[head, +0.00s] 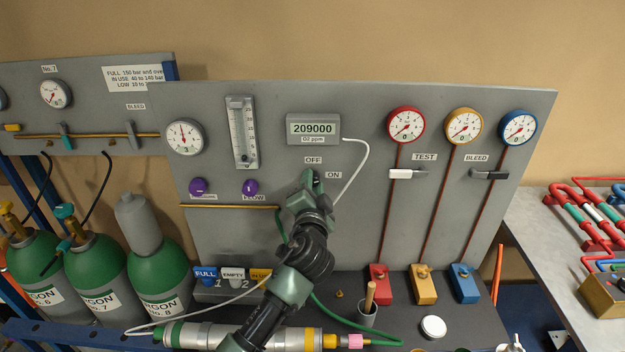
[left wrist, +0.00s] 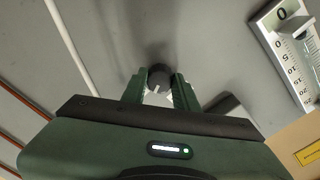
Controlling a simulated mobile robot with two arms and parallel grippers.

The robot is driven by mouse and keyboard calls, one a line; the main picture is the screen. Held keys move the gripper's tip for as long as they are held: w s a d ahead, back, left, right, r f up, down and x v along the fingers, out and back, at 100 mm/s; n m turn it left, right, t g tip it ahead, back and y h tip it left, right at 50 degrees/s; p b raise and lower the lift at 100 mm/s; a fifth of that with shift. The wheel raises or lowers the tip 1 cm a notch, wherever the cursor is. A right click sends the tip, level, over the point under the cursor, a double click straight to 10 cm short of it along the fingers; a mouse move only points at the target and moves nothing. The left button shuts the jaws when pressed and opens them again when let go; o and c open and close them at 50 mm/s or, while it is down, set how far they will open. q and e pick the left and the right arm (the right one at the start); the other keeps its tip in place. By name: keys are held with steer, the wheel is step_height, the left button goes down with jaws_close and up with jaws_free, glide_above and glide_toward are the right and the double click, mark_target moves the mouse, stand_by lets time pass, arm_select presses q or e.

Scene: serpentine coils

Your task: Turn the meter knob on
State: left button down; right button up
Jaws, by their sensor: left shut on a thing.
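The meter (head: 313,128) on the grey panel reads 209000, O2 ppm. Below it are the OFF label (head: 313,160) and the ON label (head: 333,175). My left gripper (head: 314,182) is at the panel just below OFF and left of ON. In the left wrist view its two fingers stand on either side of the small dark meter knob (left wrist: 158,76) and are shut on it. A pale mark shows on the knob's face. In the head view the gripper hides the knob, so I cannot tell its exact setting. My right gripper is out of view.
A white cable (head: 359,170) runs from the meter down behind my arm. The flow tube (head: 243,132) and purple knobs (head: 250,187) are to the left. Green cylinders (head: 155,251) stand at the left.

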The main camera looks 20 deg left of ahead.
arm_select(q)
steer(key=m+p, duration=0.1)
steer(key=m, duration=0.2)
steer(key=shift+m, duration=0.4)
steer(key=shift+p, duration=0.3)
steer(key=c, duration=1.1)
jaws_free()
steer(key=shift+d, duration=0.1)
